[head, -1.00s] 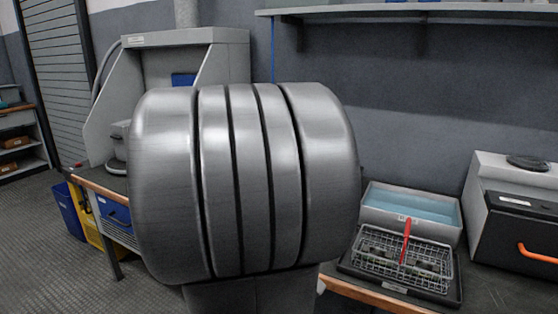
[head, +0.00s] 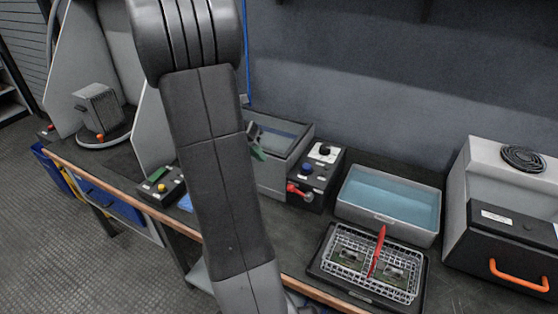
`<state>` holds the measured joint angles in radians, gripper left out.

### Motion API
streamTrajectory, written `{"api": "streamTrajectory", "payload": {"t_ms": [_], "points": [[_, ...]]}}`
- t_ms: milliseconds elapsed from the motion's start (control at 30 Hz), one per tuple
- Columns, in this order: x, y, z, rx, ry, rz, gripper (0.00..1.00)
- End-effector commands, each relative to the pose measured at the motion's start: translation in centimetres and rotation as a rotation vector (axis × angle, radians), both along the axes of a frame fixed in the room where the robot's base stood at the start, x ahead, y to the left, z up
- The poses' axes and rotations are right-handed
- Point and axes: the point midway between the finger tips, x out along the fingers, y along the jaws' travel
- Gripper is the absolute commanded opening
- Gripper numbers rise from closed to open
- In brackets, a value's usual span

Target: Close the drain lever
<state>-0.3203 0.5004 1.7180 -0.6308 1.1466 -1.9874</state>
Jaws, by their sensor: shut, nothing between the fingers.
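A short red lever (head: 298,190) sits low on the front of a dark control box (head: 320,172), right of a grey open tank (head: 285,165). It looks roughly sideways, tilted slightly down to the right; its exact position is too small to tell. I take it to be the drain lever. Nothing touches it in the head view. My arm crosses the middle of the view, left of the lever, and covers part of the tank. I cannot make out my gripper.
A water-filled tub (head: 392,202) stands right of the control box. In front is a wire basket (head: 345,238) with green boards and a red handle (head: 378,250). A small dark and green shape (head: 257,150) at the tank's left is unclear. A button box (head: 160,187) is left.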

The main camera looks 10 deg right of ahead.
Motion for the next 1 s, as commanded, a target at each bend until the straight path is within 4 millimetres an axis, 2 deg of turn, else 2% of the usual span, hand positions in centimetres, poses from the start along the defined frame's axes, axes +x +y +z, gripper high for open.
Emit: {"api": "streamTrajectory", "payload": {"t_ms": [167,400,600,800,1000], "points": [[0.0,-1.4,-2.3,0.001,0.003,-0.005,0.0],[0.3,-4.3,-6.7,0.001,0.003,-0.007,0.0],[0.5,-6.3,-9.7,0.002,0.002,-0.006,0.0],[0.7,-7.3,-11.3,0.002,-0.001,-0.004,0.0],[0.7,-7.5,-11.6,0.003,-0.001,-0.004,0.0]]}}
